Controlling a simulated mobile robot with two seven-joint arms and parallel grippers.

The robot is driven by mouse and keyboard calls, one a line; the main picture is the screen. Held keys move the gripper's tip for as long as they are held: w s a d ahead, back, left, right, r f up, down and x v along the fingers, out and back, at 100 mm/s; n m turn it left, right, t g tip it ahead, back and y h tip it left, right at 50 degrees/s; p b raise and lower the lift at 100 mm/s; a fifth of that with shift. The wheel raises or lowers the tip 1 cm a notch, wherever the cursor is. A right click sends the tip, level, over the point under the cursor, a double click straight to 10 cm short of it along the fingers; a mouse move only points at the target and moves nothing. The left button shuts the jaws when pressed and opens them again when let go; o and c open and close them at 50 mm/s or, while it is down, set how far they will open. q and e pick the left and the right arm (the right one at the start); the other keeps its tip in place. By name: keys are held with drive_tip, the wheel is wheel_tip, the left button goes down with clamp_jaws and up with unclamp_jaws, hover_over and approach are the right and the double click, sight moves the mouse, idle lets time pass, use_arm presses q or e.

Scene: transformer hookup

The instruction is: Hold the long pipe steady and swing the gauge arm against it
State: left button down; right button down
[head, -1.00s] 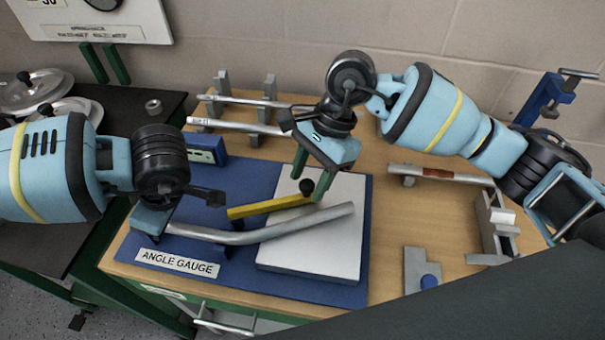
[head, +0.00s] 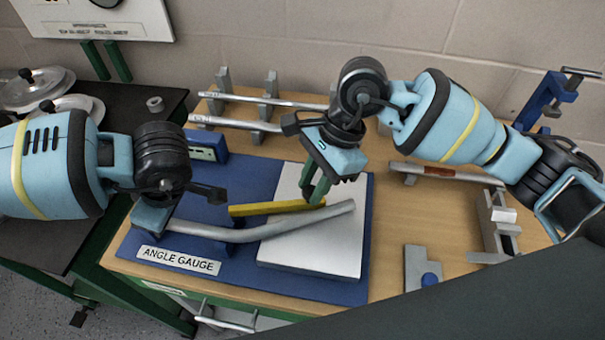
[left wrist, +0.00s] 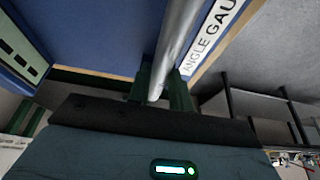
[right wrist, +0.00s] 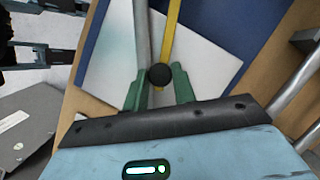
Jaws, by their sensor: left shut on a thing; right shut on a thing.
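The bent grey pipe (head: 290,226) lies across the angle gauge board (head: 258,178), its right part over the white plate (head: 325,245). My left gripper (head: 157,217) is shut on the pipe's left end; the pipe runs between its green fingers in the left wrist view (left wrist: 172,50). The yellow gauge arm (head: 265,208) lies just behind the pipe, its right end close to it. My right gripper (head: 314,192) is shut on the black knob (right wrist: 160,76) at the arm's end. In the right wrist view a narrow gap shows between the pipe (right wrist: 142,40) and the gauge arm (right wrist: 171,35).
Pipes on metal stands (head: 255,125) lie behind the board. Another pipe with a red-brown band (head: 440,171) rests on the right. A grey block with a blue knob (head: 425,275) and a metal fixture (head: 492,225) stand at the front right.

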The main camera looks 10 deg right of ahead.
drive_tip(key=shift+s, duration=0.1)
drive_tip(key=shift+r, duration=0.1)
drive_tip(key=c, duration=1.1)
unclamp_jaws()
drive_tip(key=shift+c, duration=0.2)
drive_tip(key=v, duration=1.2)
